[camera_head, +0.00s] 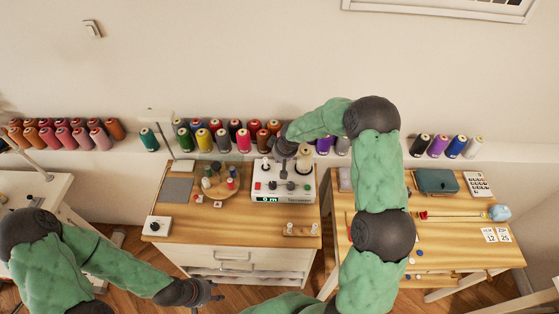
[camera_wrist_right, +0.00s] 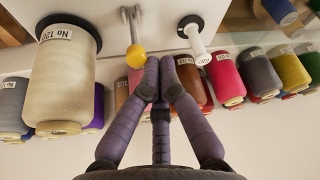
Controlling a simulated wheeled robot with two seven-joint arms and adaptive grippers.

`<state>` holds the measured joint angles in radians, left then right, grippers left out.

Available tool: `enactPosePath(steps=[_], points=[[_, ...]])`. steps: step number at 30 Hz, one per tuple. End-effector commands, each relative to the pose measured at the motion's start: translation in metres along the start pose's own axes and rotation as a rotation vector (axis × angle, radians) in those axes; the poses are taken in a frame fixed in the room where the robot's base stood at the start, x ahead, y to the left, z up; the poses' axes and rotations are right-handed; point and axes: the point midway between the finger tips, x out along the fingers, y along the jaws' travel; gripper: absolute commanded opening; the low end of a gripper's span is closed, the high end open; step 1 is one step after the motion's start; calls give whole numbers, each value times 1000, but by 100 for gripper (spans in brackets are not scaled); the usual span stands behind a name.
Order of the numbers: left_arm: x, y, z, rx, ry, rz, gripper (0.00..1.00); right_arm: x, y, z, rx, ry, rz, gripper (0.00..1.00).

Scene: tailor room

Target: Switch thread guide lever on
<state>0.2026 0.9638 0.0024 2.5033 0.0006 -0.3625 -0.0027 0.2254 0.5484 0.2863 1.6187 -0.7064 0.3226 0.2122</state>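The white thread winding machine (camera_head: 262,196) with a lit green display stands on the middle wooden table. In the right wrist view, a metal lever with a yellow ball tip (camera_wrist_right: 135,56) sticks out from a pale surface. My right gripper (camera_wrist_right: 160,63) has its fingertips together, empty, just to the right of the yellow ball; I cannot tell if they touch it. In the head view, my right gripper (camera_head: 284,147) is over the back of the machine and hides part of it. My left gripper (camera_head: 214,291) is low in front of the table, empty, its fingers apart.
A large cream thread cone (camera_wrist_right: 62,75) is left of the lever, and a white spindle (camera_wrist_right: 196,40) is to its right. Several coloured cones line the wall ledge (camera_head: 100,150). A round wooden spool stand (camera_head: 222,195) is left of the machine. The table's front (camera_head: 225,232) is mostly clear.

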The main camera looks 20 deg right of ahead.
Motion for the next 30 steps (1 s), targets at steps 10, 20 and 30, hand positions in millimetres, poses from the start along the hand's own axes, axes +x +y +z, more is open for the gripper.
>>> enactPosePath(steps=[10, 20, 30], points=[[18, -9, 2, 0, 0, 0, 40, 3, -4, 11, 1, -15, -2, 0], [32, -22, 11, 0, -1, 0, 40, 0, -11, 21, 2, -15, -1, 0], [28, -20, 11, 0, 0, 0, 40, -5, -9, 18, 3, -12, 0, 0]])
